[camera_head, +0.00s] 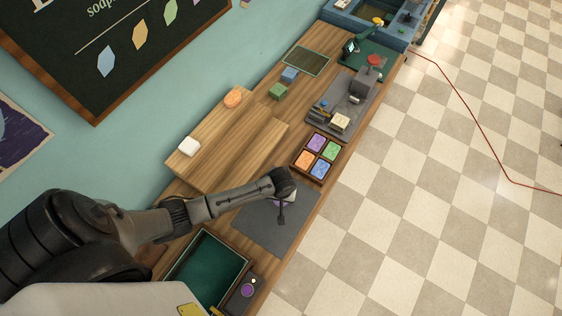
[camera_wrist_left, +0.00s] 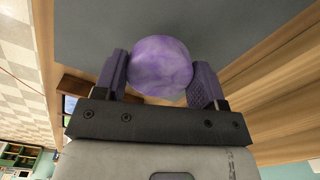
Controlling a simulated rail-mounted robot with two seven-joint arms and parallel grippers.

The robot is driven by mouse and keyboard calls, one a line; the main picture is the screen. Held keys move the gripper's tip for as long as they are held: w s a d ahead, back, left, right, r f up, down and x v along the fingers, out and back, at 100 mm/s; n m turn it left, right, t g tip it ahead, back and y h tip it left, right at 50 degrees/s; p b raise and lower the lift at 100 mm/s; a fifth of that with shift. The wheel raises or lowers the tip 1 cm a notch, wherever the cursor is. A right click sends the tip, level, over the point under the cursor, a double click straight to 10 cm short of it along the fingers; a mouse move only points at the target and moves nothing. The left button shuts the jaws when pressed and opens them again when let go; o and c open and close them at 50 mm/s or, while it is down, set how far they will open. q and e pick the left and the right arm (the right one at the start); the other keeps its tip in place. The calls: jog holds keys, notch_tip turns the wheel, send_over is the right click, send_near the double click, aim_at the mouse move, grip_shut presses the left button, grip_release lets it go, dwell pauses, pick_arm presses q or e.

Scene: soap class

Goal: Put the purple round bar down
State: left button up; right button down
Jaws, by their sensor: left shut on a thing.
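The purple round bar (camera_wrist_left: 160,66) is a marbled disc, and in the left wrist view it sits between the two fingers of my left gripper (camera_wrist_left: 160,78). The fingers are shut on it from both sides. In the head view my left gripper (camera_head: 283,205) is over the dark grey mat (camera_head: 262,233), and the bar is mostly hidden under it. I cannot tell whether the bar touches the mat. My right gripper is in neither view.
A wooden tray with four coloured compartments (camera_head: 332,151) lies just beyond the mat. A green-lined tray (camera_head: 196,266) is nearer me. A white bar (camera_head: 189,146), an orange bar (camera_head: 233,98) and a green block (camera_head: 278,91) lie along the counter. A grey press (camera_head: 362,84) stands farther back.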

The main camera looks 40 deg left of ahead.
pick_arm(q)
notch_tip(320, 180, down, 4)
jog(key=shift+r, duration=0.2)
jog(key=shift+f, duration=0.15)
jog(key=shift+f, duration=0.1)
jog(key=shift+f, duration=0.1)
jog(key=o, duration=0.9)
jog(key=shift+o, duration=0.2)
